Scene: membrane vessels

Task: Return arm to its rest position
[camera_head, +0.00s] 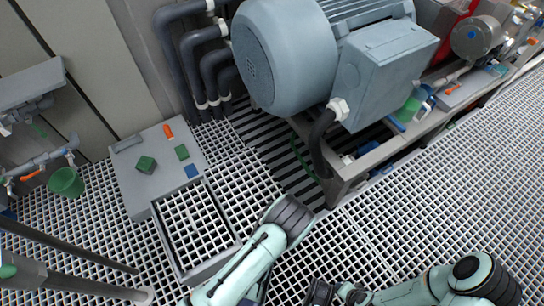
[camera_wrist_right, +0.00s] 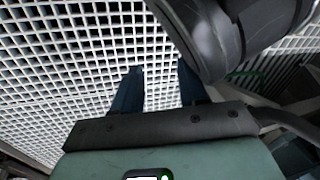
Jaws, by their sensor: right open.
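My right arm (camera_head: 430,288) reaches in along the bottom right of the head view, with its dark wrist part (camera_head: 320,292) low near the bottom edge. In the right wrist view my right gripper (camera_wrist_right: 160,70) shows two dark blue fingers standing apart. Nothing is between them but the white floor grating behind. A dark rounded arm joint of mine (camera_wrist_right: 215,40) is close beside the right finger. My left arm (camera_head: 240,268) rises from the bottom middle to a bent dark joint (camera_head: 288,215). My left gripper cannot be seen.
A large grey-blue motor (camera_head: 290,55) stands on a metal frame (camera_head: 340,185) just beyond my arms. A grey box (camera_head: 160,180) with small green and blue blocks stands left. A green bucket (camera_head: 66,181) hangs further left. Open white grating (camera_head: 430,190) lies to the right.

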